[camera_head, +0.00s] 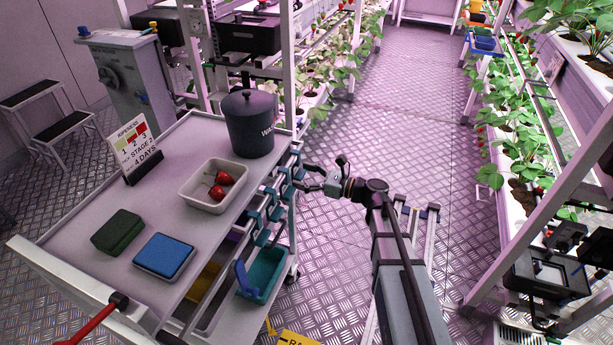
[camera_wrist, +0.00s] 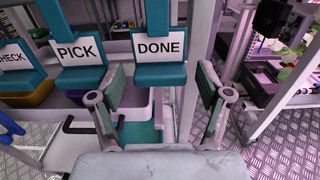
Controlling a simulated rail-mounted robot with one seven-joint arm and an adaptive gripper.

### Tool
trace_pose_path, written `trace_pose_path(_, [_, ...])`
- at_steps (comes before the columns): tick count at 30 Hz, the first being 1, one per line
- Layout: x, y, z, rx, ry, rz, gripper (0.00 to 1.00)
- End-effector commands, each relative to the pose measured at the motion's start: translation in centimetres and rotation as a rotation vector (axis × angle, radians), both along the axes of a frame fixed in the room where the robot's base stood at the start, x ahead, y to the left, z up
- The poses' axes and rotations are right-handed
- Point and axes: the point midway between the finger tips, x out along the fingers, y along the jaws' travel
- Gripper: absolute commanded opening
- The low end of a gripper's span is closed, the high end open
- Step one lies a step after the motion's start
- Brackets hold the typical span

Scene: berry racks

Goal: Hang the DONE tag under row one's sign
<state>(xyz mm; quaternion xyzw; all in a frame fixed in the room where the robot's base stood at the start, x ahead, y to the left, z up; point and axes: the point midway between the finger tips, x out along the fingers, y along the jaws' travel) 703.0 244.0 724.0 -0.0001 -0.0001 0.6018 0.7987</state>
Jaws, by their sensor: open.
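The white DONE tag (camera_wrist: 160,46) on a teal hanger is upright near the top middle of the wrist view. My gripper (camera_wrist: 162,82) is open, with one finger on each side of the space below and in front of the tag; nothing is between the fingers. In the head view my gripper (camera_head: 306,179) is beside the cart's right side, close to a row of teal hangers (camera_head: 275,190); the tag faces are not readable there. The PICK tag (camera_wrist: 80,51) and CHECK tag (camera_wrist: 12,57) hang left of DONE. I cannot identify row one's sign.
Plant racks line both sides. The floor aisle (camera_head: 400,130) between them is clear.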

Motion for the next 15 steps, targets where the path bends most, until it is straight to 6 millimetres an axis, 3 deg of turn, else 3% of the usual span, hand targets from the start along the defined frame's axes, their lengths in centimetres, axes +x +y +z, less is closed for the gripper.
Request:
trace_pose_path(4, [0.00,0.00,-0.01,0.000,0.000,0.000,0.77])
trace_pose_path(6, [0.00,-0.01,-0.01,0.000,0.000,0.000,0.52])
trace_pose_path(9, [0.00,-0.01,-0.01,0.000,0.000,0.000,0.23])
trace_pose_path(15, [0.00,-0.01,0.04,0.000,0.000,0.000,0.23])
